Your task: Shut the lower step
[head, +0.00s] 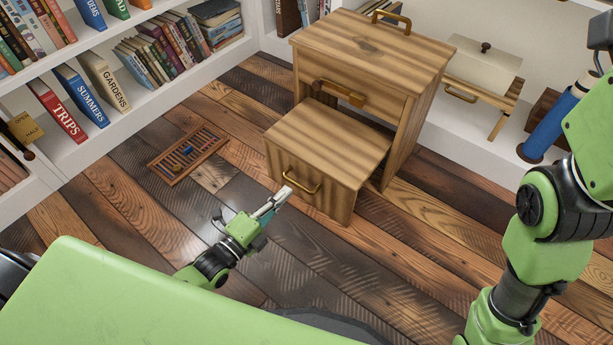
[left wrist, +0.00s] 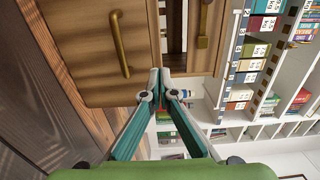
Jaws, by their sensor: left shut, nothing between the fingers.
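The wooden step stool (head: 368,50) stands at the back middle against the shelves. Its lower step (head: 325,145) is pulled out to the front, with a brass handle (head: 302,180) on its front face. In the left wrist view the front face of the lower step (left wrist: 95,55) and its handle (left wrist: 120,45) show close up at upper left. My left gripper (head: 284,194) is shut and empty, just in front of that face near the handle. I cannot tell whether the fingertips (left wrist: 161,76) touch the wood. My right arm shows at the right, but its gripper is out of view.
A small abacus-like frame (head: 187,153) lies on the plank floor to the left of the stool. Bookshelves (head: 150,85) line the left and back. A small wooden stand (head: 480,85) and a blue cylinder (head: 550,130) are at the right. The floor in front is clear.

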